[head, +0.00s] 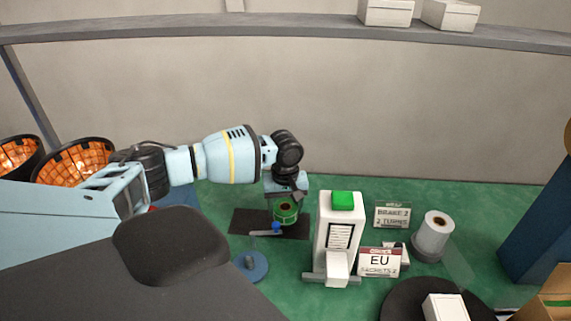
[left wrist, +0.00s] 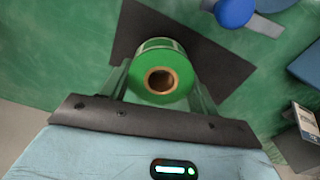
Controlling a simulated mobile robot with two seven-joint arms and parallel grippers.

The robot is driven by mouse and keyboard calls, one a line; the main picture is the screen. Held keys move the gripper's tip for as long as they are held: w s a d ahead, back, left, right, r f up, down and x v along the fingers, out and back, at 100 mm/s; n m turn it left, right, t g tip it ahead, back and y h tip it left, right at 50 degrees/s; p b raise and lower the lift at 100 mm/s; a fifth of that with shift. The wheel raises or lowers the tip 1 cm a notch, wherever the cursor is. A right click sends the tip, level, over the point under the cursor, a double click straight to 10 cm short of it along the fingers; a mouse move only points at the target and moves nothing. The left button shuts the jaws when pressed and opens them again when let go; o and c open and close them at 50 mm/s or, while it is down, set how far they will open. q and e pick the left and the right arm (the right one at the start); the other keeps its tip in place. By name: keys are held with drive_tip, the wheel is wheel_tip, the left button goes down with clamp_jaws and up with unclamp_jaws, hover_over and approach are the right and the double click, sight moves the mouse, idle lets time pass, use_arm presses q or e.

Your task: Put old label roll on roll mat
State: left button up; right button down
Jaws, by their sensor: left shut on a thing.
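The old label roll is a green roll (left wrist: 161,72) with a brown cardboard core, and it also shows in the head view (head: 286,213). My left gripper (left wrist: 160,85) is shut on the green roll, with a finger on each side of it. The roll mat is a dark flat rectangle (head: 245,221) on the green bench, also visible in the left wrist view (left wrist: 215,65). The roll is over the mat; whether it touches the mat I cannot tell. My right gripper is in neither view.
A blue disc with a spindle (head: 250,266) stands in front of the mat. A white label printer (head: 337,230) with a green top is close on the right. A white roll (head: 434,235) stands further right, past two signs. A shelf (head: 300,29) runs above.

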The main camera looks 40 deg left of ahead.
sight(285, 214)
use_arm(q)
wheel_tip(285, 214, down, 3)
drive_tip(key=shift+f, duration=0.1)
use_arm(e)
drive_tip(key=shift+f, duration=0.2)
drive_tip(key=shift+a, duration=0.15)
use_arm(q)
drive_tip(key=o, duration=1)
drive_tip(key=shift+f, duration=0.1)
wheel_tip(285, 214, up, 12)
drive_tip(key=shift+r+p, duration=0.15)
drive_tip(key=shift+p, duration=0.4)
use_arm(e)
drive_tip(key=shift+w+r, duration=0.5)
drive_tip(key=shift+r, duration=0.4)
